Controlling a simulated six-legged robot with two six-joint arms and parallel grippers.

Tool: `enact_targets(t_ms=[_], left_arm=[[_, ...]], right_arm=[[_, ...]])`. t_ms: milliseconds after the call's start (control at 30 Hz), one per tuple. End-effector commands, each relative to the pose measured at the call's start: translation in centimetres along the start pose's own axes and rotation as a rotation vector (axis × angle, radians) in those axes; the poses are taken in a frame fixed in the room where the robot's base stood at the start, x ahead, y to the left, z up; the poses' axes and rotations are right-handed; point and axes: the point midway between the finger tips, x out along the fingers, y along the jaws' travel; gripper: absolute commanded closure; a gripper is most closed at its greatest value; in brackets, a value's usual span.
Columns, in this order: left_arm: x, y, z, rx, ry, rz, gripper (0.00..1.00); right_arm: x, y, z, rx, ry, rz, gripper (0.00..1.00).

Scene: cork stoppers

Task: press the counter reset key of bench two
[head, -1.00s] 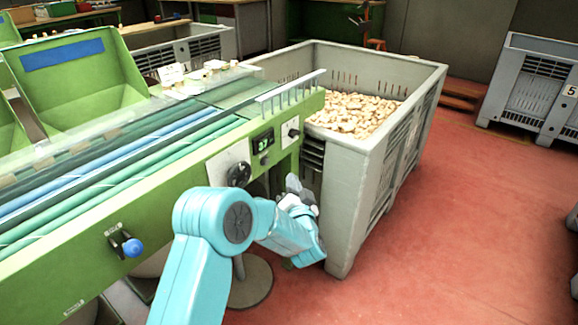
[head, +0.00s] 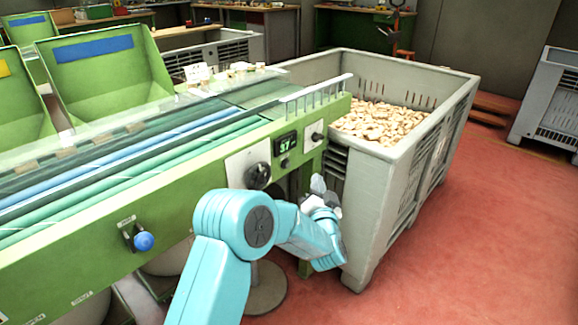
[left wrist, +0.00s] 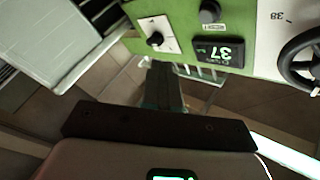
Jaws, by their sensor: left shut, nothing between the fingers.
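The green bench carries a dark counter display (head: 287,143) reading 37, also in the left wrist view (left wrist: 222,52). A small round black key (head: 285,162) sits beside the display; the left wrist view shows it with a small label (left wrist: 209,11). My left gripper (head: 318,184) is shut and empty, in front of the bench's end, below the panel and apart from it. In the left wrist view its fingers (left wrist: 163,85) point toward the panel, with the key above and right of them. My right gripper is not in view.
A grey crate of corks (head: 365,175) stands close right of my gripper. A blue knob (head: 143,241) sits left. Red floor (head: 450,260) is open at right.

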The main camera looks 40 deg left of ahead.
Motion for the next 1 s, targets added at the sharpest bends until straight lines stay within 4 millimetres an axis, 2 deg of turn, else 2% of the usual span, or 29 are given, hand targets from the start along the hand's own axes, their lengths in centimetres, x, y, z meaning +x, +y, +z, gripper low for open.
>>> enact_targets(t_ms=[200, 433, 633, 1000], left_arm=[[2.5, -1.7, 1.6, 0.001, -0.001, -0.003, 1.0], [4.3, -2.9, 3.1, -0.001, 0.0, -0.002, 1.0], [5.0, -3.4, 3.5, 0.0, 0.001, 0.0, 1.0], [5.1, -3.5, 3.5, 0.0, 0.001, 0.0, 1.0]], right_arm=[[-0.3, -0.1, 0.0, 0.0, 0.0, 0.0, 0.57], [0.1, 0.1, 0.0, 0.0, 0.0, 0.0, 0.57], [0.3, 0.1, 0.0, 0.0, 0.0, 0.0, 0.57], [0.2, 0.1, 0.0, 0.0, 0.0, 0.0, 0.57]])
